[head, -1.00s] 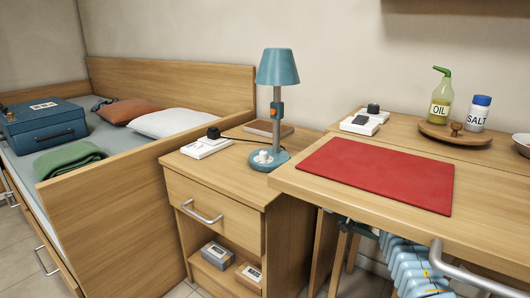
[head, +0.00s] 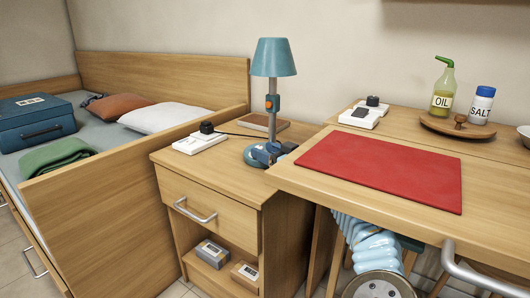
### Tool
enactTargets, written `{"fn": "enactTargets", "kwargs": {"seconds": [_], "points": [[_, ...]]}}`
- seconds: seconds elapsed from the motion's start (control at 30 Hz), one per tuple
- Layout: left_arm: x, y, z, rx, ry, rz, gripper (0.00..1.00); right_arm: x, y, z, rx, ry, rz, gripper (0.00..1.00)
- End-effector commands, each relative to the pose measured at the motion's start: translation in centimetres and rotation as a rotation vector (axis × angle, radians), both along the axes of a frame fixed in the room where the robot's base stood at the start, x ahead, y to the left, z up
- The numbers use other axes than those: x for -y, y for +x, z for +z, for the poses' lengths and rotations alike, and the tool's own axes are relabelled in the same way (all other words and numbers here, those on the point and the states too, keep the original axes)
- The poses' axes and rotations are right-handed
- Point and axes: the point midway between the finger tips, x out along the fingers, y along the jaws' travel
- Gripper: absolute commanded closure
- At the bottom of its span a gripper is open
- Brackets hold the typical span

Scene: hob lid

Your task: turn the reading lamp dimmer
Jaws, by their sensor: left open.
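The reading lamp (head: 274,58) stands on the bedside cabinet, with a teal shade, a grey stem and an orange-marked joint. The gripper is open. My pale blue arm shows below the desk's front edge, and the desk hides the part between. My right gripper is not in view.
The desk (head: 490,206) with a red mat (head: 380,170) overlaps the cabinet (head: 205,168) closely on the right. A white box with a black knob (head: 200,141) and a brown book (head: 263,122) lie near the lamp. The cabinet's front left top is clear.

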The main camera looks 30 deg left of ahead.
Motion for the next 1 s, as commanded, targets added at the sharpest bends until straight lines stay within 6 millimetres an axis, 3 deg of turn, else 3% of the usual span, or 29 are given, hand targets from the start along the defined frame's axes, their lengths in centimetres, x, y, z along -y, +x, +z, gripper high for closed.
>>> {"fn": "enactTargets", "kwargs": {"seconds": [0.37, 0.7, 0.83, 1.0], "points": [[-0.8, 0.2, 0.0, 0.0, 0.0, 0.0, 0.49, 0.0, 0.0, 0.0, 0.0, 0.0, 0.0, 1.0], [-0.7, 0.2, 0.0, 0.0, 0.0, 0.0, 1.0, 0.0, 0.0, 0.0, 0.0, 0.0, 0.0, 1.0], [-0.8, 0.1, -0.2, 0.0, 0.0, -0.006, 1.0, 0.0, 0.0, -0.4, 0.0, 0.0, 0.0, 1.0], [-0.8, 0.0, -0.6, 0.002, -0.001, -0.082, 1.0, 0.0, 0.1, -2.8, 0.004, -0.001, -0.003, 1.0]]}}
